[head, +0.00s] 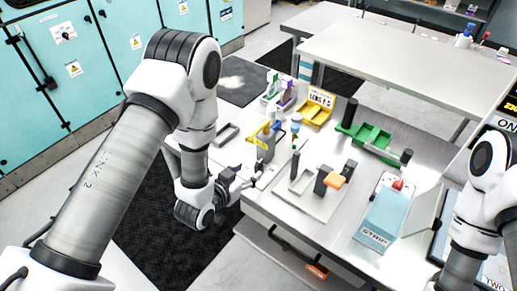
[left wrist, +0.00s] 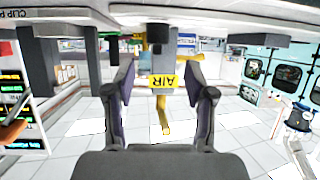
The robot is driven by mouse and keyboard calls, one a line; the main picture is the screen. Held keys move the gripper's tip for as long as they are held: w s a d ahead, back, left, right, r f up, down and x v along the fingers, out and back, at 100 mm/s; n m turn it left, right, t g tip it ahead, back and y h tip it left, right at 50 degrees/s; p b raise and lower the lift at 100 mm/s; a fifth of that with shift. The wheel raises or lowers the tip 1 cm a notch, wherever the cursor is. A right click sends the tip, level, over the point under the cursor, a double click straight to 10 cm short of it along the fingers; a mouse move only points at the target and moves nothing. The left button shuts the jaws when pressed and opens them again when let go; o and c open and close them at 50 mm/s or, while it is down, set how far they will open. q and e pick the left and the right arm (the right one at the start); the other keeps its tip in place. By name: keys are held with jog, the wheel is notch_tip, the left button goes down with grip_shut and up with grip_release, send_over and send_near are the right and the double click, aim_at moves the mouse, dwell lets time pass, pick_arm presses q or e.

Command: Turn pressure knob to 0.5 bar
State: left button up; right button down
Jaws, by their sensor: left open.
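My left gripper (head: 256,176) is open at the table's left edge, beside a grey upright fitting with a yellow lever (head: 262,133). In the left wrist view, which looks upside down, the open left gripper (left wrist: 165,85) has one finger on each side of a yellow AIR tag (left wrist: 163,82) and a yellow handle (left wrist: 162,118). I cannot tell how far beyond the fingertips they are. No pressure reading is legible. My right gripper is out of view.
The worktable (head: 262,208) holds a yellow bin (head: 316,108), a green tray (head: 370,137), a grey frame with an orange-topped part (head: 334,180) and a blue STRIP box (head: 383,215). Teal cabinets (head: 95,55) stand at the left.

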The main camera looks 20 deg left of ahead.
aim_at(256, 167)
pick_arm(q)
jog(key=shift+s+d+r+p, duration=0.2)
jog(key=shift+s+r+p, duration=0.15)
jog(key=shift+s, duration=0.15)
jog(key=shift+w+d+f+p, duration=0.2)
jog(key=shift+w+f+p, duration=0.15)
jog(key=shift+w, duration=0.3)
jog(key=p+x, duration=0.1)
jog(key=x, duration=0.4)
jog(key=shift+w+a+f, duration=0.1)
jog(key=shift+w+f, duration=0.2)
jog(key=shift+f, duration=0.05)
jog(key=shift+s+r, duration=0.3)
jog(key=shift+s, duration=0.1)
jog(key=shift+c, duration=0.4)
grip_shut()
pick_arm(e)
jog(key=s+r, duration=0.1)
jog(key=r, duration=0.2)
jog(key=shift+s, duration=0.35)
